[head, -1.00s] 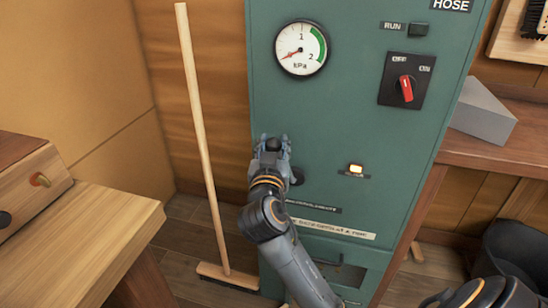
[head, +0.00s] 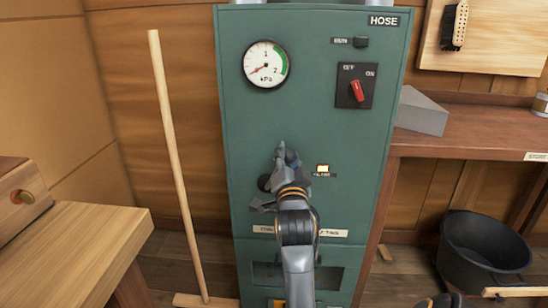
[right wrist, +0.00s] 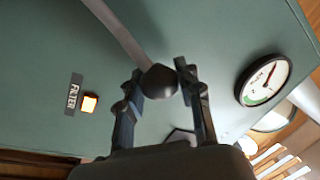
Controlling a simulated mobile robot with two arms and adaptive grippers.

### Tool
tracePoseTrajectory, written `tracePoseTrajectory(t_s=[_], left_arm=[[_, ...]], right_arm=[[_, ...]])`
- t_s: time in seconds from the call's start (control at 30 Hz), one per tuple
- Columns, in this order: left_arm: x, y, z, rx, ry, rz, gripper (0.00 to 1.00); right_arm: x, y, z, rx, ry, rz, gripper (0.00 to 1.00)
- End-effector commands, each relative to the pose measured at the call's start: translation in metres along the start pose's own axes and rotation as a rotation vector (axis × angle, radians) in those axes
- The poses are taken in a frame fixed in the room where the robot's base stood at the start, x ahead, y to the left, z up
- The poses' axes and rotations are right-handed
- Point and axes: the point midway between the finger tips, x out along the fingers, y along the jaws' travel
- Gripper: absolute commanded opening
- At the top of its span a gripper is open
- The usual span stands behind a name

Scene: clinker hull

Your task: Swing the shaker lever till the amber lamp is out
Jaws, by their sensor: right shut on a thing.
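The shaker lever shows in the right wrist view as a grey flat bar (right wrist: 118,28) with a black ball knob (right wrist: 157,82). My right gripper (head: 286,152) is at the front of the green cabinet (head: 335,125), shut on the knob, with a finger on each side of it. In the head view the gripper hides most of the lever; a dark round hub (head: 264,183) shows just left of it. The lamp (head: 322,168) marked FILTER is right of the gripper; it glows amber in the right wrist view (right wrist: 90,103). My left gripper is not in view.
A pressure gauge (head: 266,64) and a red OFF/ON switch (head: 358,91) sit higher on the cabinet. A broom (head: 175,160) leans at its left, beside a wooden bench (head: 75,245). A shelf (head: 470,135) and black bucket (head: 484,245) are at the right.

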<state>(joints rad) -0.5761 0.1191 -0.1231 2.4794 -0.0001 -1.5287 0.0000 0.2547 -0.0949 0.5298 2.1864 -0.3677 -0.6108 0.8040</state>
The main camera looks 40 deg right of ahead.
Motion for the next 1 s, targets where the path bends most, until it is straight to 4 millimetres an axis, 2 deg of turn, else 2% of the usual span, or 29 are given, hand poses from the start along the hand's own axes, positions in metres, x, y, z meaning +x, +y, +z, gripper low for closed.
tracePoseTrajectory(t_s=[0.3, 0.77, 0.8, 0.9, 1.0], left_arm=[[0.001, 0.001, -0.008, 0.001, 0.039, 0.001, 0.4], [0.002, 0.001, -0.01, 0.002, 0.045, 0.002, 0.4], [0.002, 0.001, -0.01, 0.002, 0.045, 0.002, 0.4], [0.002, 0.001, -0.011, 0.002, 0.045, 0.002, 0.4], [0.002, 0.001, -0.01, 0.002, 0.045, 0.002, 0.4]], right_arm=[[-0.002, 0.013, -0.002, 0.099, 0.015, 0.006, 0.0], [-0.003, 0.015, -0.003, 0.112, 0.019, 0.008, 0.0], [-0.003, 0.016, -0.003, 0.112, 0.018, 0.009, 0.37], [-0.003, 0.015, -0.003, 0.111, 0.019, 0.008, 0.58], [-0.002, 0.015, -0.003, 0.11, 0.019, 0.007, 0.59]])
